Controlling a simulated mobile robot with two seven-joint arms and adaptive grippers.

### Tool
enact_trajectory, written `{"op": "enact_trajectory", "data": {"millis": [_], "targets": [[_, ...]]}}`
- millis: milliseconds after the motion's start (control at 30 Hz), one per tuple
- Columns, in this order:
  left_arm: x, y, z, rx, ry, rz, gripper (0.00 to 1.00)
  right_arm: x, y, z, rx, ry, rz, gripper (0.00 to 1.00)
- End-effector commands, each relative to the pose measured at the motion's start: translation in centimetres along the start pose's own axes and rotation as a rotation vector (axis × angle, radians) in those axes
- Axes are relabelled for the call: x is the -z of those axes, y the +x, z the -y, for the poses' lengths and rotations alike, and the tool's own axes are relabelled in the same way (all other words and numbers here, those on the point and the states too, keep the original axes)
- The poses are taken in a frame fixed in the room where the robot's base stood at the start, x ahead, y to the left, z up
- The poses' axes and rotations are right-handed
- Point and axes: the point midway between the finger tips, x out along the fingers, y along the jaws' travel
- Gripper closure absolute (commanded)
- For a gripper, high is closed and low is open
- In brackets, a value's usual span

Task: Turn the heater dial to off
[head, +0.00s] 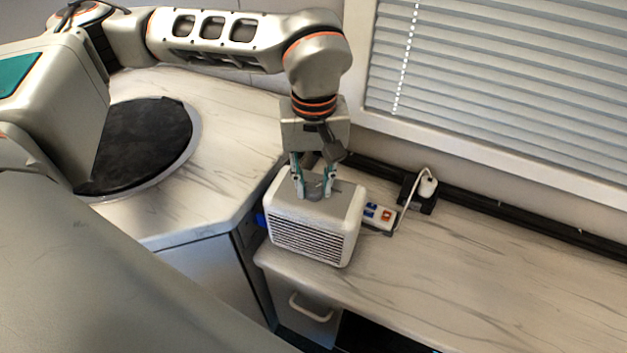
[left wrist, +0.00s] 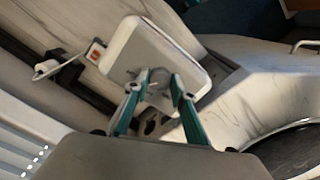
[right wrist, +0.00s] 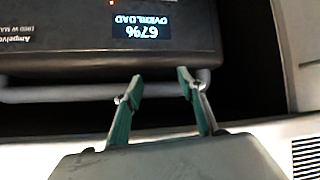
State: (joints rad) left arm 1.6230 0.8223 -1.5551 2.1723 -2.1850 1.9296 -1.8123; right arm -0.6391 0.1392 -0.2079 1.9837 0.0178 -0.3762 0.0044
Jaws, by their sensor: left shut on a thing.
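A small white box heater (head: 312,236) with a slatted front stands on the marble-look counter. Its grey top also shows in the left wrist view (left wrist: 135,42). A round grey dial (left wrist: 158,78) sits on that top. My left gripper (head: 313,190) comes down from above, and its fingertips are closed around the dial, one on each side; the left wrist view shows them too (left wrist: 160,84). The fingers hide part of the dial, and I cannot read its setting. My right gripper (right wrist: 160,86) shows only in the right wrist view, with its fingers apart.
A round black top (head: 145,147) is on the left counter. A black unit reading 67% OVERLOAD (right wrist: 140,28) and a grey bar (right wrist: 60,95) face my right gripper.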

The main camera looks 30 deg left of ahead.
Motion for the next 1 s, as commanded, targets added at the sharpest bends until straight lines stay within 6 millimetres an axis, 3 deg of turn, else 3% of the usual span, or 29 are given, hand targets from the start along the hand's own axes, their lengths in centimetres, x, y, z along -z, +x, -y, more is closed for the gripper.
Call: {"op": "enact_trajectory", "data": {"millis": [1000], "targets": [[0.05,0.01,-0.03,0.001,-0.966,0.0,0.97,-0.29,-0.15,0.14,0.002,0.002,0.006,0.6]]}}
